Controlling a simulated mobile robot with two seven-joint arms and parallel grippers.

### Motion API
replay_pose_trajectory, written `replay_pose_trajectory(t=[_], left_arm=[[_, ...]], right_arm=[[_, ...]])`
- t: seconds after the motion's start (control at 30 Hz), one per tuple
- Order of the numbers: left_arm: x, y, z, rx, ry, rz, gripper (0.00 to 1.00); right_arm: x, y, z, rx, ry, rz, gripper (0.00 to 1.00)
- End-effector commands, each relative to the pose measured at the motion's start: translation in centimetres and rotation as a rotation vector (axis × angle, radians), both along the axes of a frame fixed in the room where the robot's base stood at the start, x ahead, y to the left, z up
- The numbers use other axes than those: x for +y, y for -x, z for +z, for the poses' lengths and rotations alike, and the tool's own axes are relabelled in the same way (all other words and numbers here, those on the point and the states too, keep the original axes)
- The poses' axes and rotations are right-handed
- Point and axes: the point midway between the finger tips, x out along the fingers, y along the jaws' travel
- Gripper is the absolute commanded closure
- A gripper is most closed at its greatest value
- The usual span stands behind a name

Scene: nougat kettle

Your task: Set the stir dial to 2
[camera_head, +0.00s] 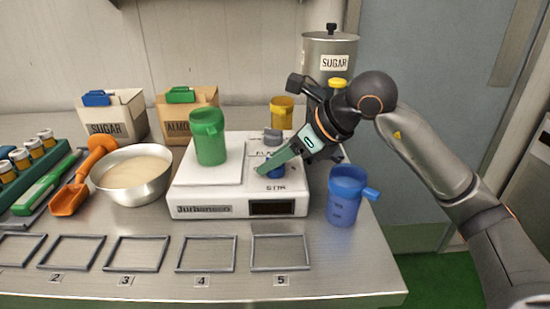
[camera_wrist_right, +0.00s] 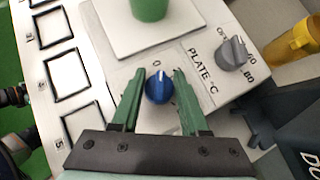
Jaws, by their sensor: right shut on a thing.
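The blue stir dial (camera_head: 276,170) sits on the top of the white hot-plate stirrer (camera_head: 186,198), above the word STIR. My right gripper (camera_head: 264,170) reaches down to it from the right, its green fingers shut on the dial. In the right wrist view the stir dial (camera_wrist_right: 159,88) is between the two fingertips (camera_wrist_right: 161,78). Its white pointer line faces roughly toward the printed 0. Other stir numbers are hidden by the fingers or unreadable. My left gripper is not in view.
The grey PLATE °C dial (camera_wrist_right: 232,54) is beside the stir dial. A green cup (camera_head: 209,140) stands on the white plate. A blue cup (camera_head: 346,196) stands close to the right of the stirrer, a yellow cup (camera_head: 282,112) behind. A bowl (camera_head: 132,174) is at left.

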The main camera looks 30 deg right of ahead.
Motion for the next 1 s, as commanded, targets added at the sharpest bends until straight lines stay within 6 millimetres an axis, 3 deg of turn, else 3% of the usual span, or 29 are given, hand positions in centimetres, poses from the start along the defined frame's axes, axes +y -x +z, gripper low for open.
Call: replay_pose_trajectory(t=[0.6,1.0], left_arm=[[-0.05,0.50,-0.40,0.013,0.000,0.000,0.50],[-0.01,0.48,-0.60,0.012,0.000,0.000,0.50]], right_arm=[[0.11,-0.02,0.12,-0.005,-0.001,-0.486,1.00],[0.03,-0.01,0.10,-0.002,-0.002,-0.642,1.00]])
